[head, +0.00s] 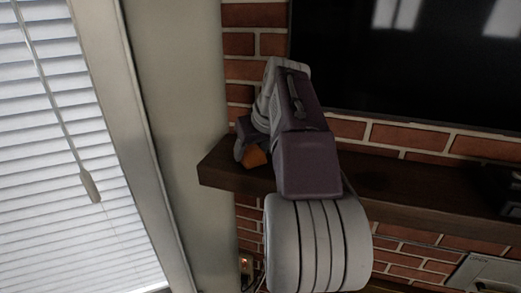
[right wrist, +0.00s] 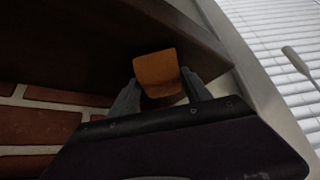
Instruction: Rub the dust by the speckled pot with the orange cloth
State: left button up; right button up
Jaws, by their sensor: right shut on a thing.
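My right gripper (head: 247,150) is at the left end of the dark wooden mantel shelf, its arm rising from below. It is shut on the orange cloth (head: 256,157), which shows as a small patch below the gripper. In the right wrist view the cloth (right wrist: 157,69) is a folded orange piece between the two grey fingers (right wrist: 161,80), close against the dark wood. I cannot tell whether it touches the wood. I see no speckled pot and no dust; my arm hides part of the shelf. My left gripper is not in view.
The mantel shelf (head: 415,203) runs along a brick wall (head: 254,15), under a dark screen (head: 400,60). A dark object (head: 503,190) is at the shelf's right. A pale wall (head: 175,110) and window blinds (head: 50,150) are on the left.

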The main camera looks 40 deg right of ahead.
jog(key=shift+w+a+p, duration=0.25)
jog(key=shift+w+a, duration=0.1)
jog(key=shift+w, duration=0.25)
jog(key=shift+w+a+p, duration=0.2)
jog(key=shift+w+a, duration=0.1)
jog(key=shift+w, duration=0.3)
jog(key=shift+w+a, duration=0.2)
jog(key=shift+w, duration=0.35)
jog(key=shift+w+a+r+p, duration=0.15)
jog(key=shift+w+a+p, duration=0.4)
jog(key=shift+w, duration=0.25)
jog(key=shift+w+a, duration=0.15)
jog(key=shift+w, duration=0.45)
jog(key=shift+w+f, duration=0.2)
jog(key=shift+f, duration=0.1)
